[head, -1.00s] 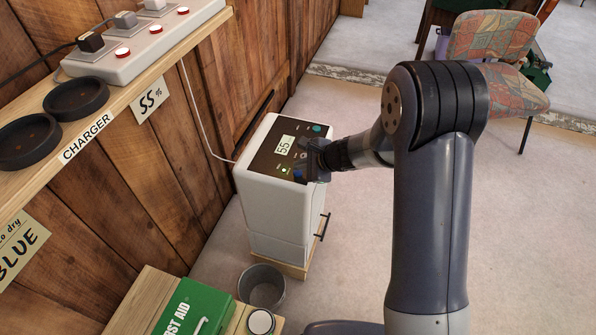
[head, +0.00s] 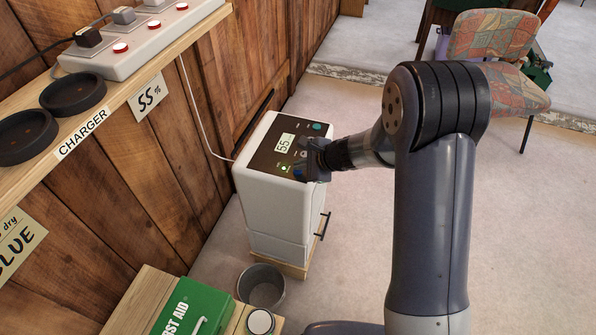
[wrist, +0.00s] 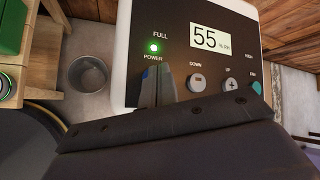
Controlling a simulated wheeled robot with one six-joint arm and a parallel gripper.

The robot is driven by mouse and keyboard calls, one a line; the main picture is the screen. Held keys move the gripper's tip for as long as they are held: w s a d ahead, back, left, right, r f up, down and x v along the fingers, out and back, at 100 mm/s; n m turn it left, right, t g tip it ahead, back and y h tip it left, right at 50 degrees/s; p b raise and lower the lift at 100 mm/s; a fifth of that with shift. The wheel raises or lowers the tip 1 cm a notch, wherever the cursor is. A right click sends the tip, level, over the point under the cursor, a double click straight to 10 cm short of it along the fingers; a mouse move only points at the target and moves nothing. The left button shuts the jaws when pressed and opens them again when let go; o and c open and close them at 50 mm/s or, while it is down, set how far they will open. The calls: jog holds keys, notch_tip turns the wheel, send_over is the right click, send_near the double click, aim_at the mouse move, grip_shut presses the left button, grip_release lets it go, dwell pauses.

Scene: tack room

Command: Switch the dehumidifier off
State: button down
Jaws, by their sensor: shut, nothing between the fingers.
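The white dehumidifier (head: 272,205) stands upright against the wood wall, with a dark control panel on top. Its display (wrist: 210,39) reads 55, and a green light (wrist: 154,47) glows beside the POWER label. My gripper (head: 303,164) is over the panel's near right edge. In the wrist view my gripper's fingertips (wrist: 157,75) are together just below the POWER label, with nothing between them. They hide what lies under them, and I cannot tell whether they touch the panel. The DOWN button (wrist: 197,83) and the UP button (wrist: 234,84) show to their right.
A shelf with a power strip (head: 140,40) and two black charger cups (head: 72,92) runs along the wall at left. A metal bucket (head: 262,287) and a green first aid box (head: 190,308) are in front of the dehumidifier. A patterned chair (head: 492,65) stands at back right.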

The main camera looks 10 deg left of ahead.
aim_at(301, 172)
dwell(0.7)
jog(key=shift+r, duration=0.45)
jog(key=shift+r+p, duration=0.1)
jog(key=shift+p, duration=0.2)
jog(key=shift+r+p, duration=2)
jog(key=shift+r, duration=0.9)
